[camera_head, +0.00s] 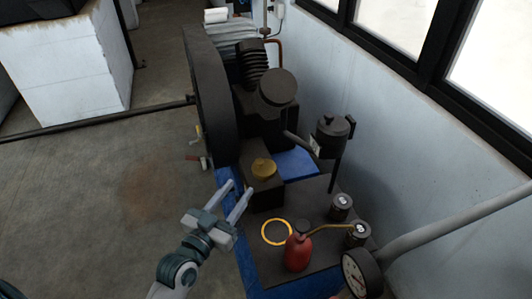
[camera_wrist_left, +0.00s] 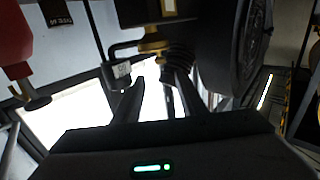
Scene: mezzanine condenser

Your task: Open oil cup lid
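A brass-yellow cap (camera_head: 263,168), which looks like the oil cup lid, sits level on a dark block (camera_head: 262,190) beside the big flywheel. It looks closed. My left gripper (camera_head: 240,187) is just left of and in front of the block, its two fingers apart and nothing between them. In the left wrist view the open fingers (camera_wrist_left: 162,78) point toward the machine, and a brass part (camera_wrist_left: 152,46) shows beyond them. I cannot tell whether the fingers touch anything. My right gripper is out of view.
A red oil can (camera_head: 298,252) with a long spout stands on the base plate near a yellow ring (camera_head: 276,232). Two small dark canisters (camera_head: 341,206) and a pressure gauge (camera_head: 361,272) are to the right. The flywheel (camera_head: 210,95) rises behind my gripper.

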